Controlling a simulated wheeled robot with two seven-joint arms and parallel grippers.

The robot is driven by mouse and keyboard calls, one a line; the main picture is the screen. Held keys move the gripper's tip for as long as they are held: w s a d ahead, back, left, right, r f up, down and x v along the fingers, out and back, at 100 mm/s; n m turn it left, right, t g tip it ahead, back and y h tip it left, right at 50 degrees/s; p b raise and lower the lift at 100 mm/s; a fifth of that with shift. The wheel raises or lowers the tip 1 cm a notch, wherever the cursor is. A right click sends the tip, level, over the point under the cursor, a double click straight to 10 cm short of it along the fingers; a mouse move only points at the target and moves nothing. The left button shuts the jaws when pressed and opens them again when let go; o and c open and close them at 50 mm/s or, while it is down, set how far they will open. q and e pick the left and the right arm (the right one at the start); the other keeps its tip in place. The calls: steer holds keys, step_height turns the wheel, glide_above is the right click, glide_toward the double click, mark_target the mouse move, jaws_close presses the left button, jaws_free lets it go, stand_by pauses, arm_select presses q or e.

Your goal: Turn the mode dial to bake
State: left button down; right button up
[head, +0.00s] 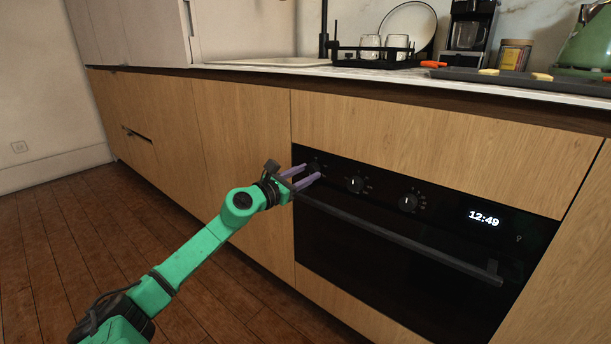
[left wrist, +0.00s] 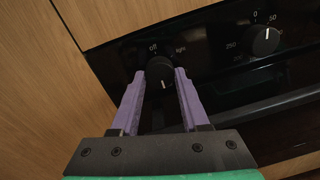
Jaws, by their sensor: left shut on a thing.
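The mode dial (left wrist: 160,69) is the black leftmost knob on the oven's control panel. In the left wrist view "off" is printed above it, with another small label to its upper right that I cannot read for sure. A pale mark shows on the lower part of its face. My left gripper (left wrist: 160,76) has its purple fingers on either side of this dial and is shut on it. In the head view the left gripper (head: 308,174) reaches the left end of the panel and partly hides the dial. My right gripper is not in view.
The middle knob (head: 355,184) and right knob (head: 408,202) sit further along the panel, beside the clock (head: 484,218) reading 12:49. The oven door handle (head: 410,243) sticks out below. A dish rack (head: 375,56) and tray (head: 520,82) stand on the counter above.

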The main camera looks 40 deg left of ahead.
arm_select(q)
steer(key=shift+f, duration=0.1)
steer(key=shift+c, duration=2)
jaws_free()
steer(key=s+p, duration=0.2)
steer(key=s, duration=1.2)
steer(key=shift+s+a, duration=0.25)
steer(key=shift+s, duration=0.05)
